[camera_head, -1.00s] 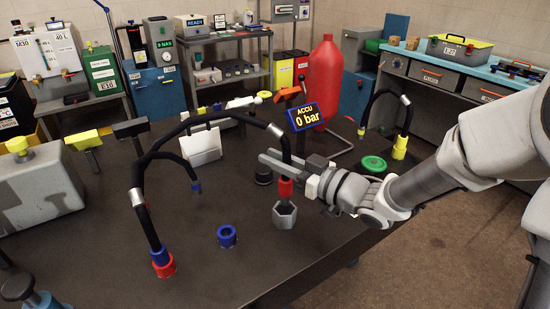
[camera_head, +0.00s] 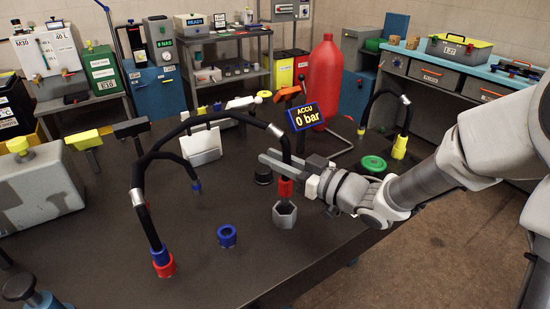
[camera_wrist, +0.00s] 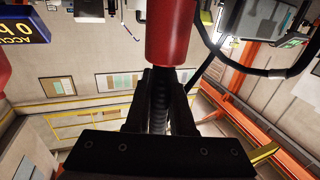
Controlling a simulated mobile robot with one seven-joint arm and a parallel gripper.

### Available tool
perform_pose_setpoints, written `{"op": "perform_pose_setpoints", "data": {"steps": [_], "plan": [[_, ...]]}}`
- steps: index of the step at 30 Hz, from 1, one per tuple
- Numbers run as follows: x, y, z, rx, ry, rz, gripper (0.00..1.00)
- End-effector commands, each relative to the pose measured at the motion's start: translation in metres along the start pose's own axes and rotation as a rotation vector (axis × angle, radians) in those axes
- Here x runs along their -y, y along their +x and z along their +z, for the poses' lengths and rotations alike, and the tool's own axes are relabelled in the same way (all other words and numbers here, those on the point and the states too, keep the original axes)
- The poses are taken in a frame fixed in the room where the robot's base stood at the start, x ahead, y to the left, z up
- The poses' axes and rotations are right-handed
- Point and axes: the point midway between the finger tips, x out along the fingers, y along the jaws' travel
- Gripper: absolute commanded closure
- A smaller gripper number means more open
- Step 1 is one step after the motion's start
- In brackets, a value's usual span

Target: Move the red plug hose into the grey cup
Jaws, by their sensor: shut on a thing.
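The black hose (camera_head: 203,119) arches over the table. Its red plug (camera_head: 285,187) hangs upright at the right end and shows large in the wrist view (camera_wrist: 171,30). The grey cup (camera_head: 284,216), a hexagonal open cup, stands directly below. My gripper (camera_head: 272,161) is shut on the hose just above the red plug; the fingers also show in the wrist view (camera_wrist: 160,84). The hose's other end, a blue plug (camera_head: 160,256), sits in a red ring (camera_head: 165,267).
An empty blue ring (camera_head: 227,236) stands left of the cup. A black round fitting (camera_head: 263,176) and a green disc (camera_head: 373,164) lie behind it. The ACCU 0 bar display (camera_head: 306,117) is just behind my gripper.

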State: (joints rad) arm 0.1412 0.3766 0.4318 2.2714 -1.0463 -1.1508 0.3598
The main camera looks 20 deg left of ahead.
Motion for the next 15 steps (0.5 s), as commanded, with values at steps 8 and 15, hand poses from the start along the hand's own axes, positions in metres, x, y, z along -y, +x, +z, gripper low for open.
{"op": "perform_pose_setpoints", "data": {"steps": [8, 15], "plan": [[0.0, 0.0, 0.005, -0.001, 0.0, 0.0, 1.0], [0.0, 0.0, 0.011, -0.001, 0.0, 0.0, 1.0]]}}
